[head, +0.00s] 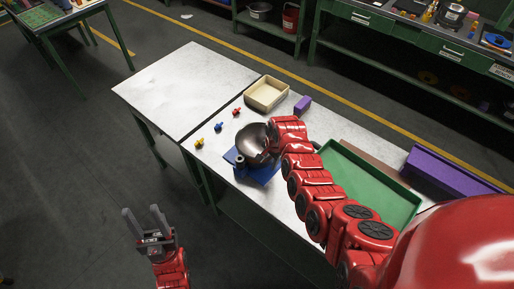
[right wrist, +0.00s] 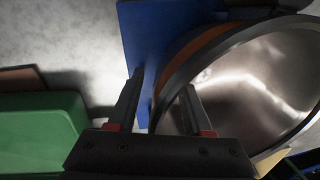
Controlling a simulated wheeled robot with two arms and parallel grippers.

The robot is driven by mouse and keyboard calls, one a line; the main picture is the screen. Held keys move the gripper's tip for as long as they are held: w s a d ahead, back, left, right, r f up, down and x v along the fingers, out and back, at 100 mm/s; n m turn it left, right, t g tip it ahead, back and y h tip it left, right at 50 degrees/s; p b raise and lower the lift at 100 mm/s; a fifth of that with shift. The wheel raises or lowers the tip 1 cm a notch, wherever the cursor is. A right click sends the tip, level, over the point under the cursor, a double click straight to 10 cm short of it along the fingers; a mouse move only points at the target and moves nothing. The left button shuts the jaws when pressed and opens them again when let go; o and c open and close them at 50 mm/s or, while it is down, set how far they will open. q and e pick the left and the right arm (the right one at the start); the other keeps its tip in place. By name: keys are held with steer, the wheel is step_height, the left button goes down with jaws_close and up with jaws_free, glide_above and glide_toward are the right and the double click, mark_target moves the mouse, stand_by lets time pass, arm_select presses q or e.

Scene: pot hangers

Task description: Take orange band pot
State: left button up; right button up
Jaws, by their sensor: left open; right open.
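The metal pot (head: 252,138) sits tilted at a blue stand (head: 266,173) on the table. In the right wrist view the pot (right wrist: 265,85) shows its shiny inside, a dark rim and an orange band (right wrist: 205,45). My right gripper (right wrist: 162,88) is open at the pot, one finger beside the blue stand and the other overlapping the rim. The pot's wall appears between the fingers; I cannot tell whether they touch it. In the head view my red right arm hides that gripper. My left gripper (head: 143,215) is open and empty, away from the table at lower left.
A green tray (head: 365,185), a purple bin (head: 450,172), a beige box (head: 266,93) and a purple block (head: 302,105) share the table. Small red (head: 236,112), blue (head: 218,126) and yellow (head: 199,142) pieces lie left of the pot. The left tabletop (head: 185,85) is clear.

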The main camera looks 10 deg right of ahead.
jaws_close()
steer(key=shift+r, duration=0.1)
stand_by(1.3)
